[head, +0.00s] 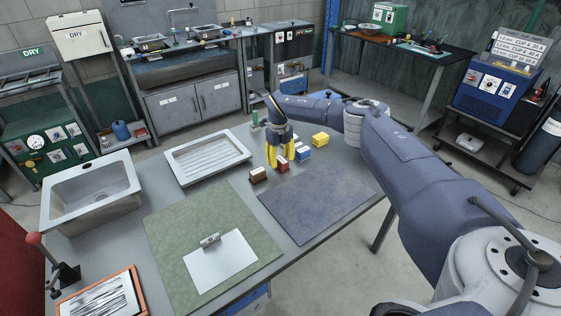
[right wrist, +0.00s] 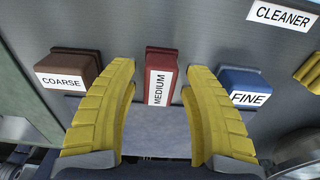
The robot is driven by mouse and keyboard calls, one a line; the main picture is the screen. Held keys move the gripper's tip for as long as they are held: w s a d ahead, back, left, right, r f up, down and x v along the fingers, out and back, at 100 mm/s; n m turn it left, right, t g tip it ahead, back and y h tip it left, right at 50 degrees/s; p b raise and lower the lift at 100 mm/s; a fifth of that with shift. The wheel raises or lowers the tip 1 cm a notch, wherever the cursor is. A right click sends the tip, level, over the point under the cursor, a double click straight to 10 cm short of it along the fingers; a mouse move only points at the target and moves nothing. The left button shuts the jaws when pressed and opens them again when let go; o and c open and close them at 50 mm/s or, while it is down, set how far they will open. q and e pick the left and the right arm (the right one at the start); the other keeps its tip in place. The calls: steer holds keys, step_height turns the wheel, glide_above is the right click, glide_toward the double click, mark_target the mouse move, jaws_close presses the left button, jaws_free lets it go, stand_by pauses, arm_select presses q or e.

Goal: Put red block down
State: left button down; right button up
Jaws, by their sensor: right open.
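The red block (right wrist: 160,60), with a white label reading MEDIUM (right wrist: 158,88), stands on the grey table between the two yellow fingers of my right gripper (right wrist: 160,105). The fingers are spread, with a gap visible on both sides of the block. In the head view the red block (head: 282,166) shows just below my right gripper (head: 279,157), partly hidden by it. A brown block (right wrist: 70,66) labelled COARSE is to its left and a blue block (right wrist: 240,82) labelled FINE to its right. My left gripper is not in view.
A yellow block (head: 320,140) sits behind the blue block. A white ribbed tray (head: 244,156) lies to the left, with a sink basin (head: 49,195) farther left. A blue-grey mat (head: 320,205) in front is bare. A green mat (head: 165,230) holds a white sheet.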

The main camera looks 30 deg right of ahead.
mark_target(280, 157)
step_height(280, 157, up, 12)
steer(key=shift+w+f, duration=0.25)
steer(key=shift+w, duration=0.05)
stand_by(0.3)
